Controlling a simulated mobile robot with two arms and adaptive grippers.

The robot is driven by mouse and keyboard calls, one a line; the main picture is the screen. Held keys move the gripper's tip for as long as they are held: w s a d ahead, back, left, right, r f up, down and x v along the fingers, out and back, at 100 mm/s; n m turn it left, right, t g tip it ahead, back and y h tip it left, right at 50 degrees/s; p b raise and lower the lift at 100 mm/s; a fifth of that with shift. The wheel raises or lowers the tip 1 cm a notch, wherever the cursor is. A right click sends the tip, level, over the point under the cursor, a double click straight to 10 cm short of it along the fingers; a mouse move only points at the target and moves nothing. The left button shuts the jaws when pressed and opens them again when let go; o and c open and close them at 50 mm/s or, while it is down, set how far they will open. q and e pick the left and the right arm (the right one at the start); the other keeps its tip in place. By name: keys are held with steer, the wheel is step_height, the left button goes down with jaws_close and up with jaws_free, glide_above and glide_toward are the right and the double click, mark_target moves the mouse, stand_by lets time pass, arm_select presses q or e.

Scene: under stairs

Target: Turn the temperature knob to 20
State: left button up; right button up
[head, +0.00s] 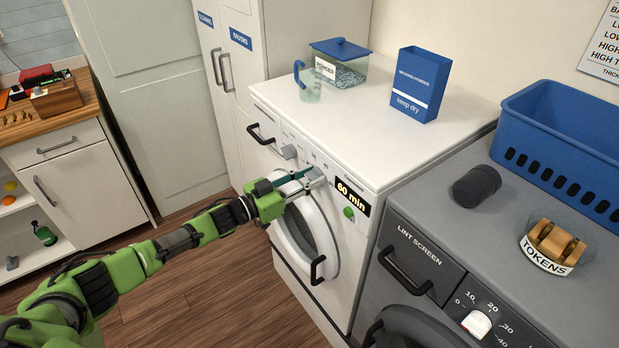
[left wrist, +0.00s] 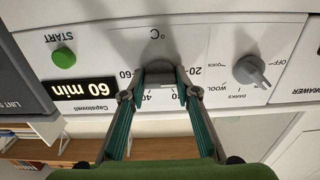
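The temperature knob (left wrist: 160,73) is grey and sits on the white washing machine's panel (head: 270,118), under a °C mark that shows upside down in the left wrist view. Numbers 60, 40 and 20 show around it; another is partly covered by a finger. The knob's pointer is hidden, so I cannot tell its setting. My left gripper (head: 318,180) is at the panel, with one fingertip on each side of the knob; it also shows in the left wrist view (left wrist: 160,82). The fingertips appear to touch the knob. My right gripper is not in view.
A program knob (left wrist: 250,73) sits beside the temperature knob. A "60 min" display (head: 352,195) and green start button (head: 349,214) are on its other side. A grey dryer (head: 435,235) with its own numbered white knob (head: 476,323) stands at right.

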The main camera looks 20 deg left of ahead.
arm_select(q)
steer(key=o, duration=0.3)
steer(key=shift+f, duration=0.1)
steer(key=shift+o, duration=0.2)
steer(key=shift+a, duration=0.1)
steer(key=v, duration=1.2)
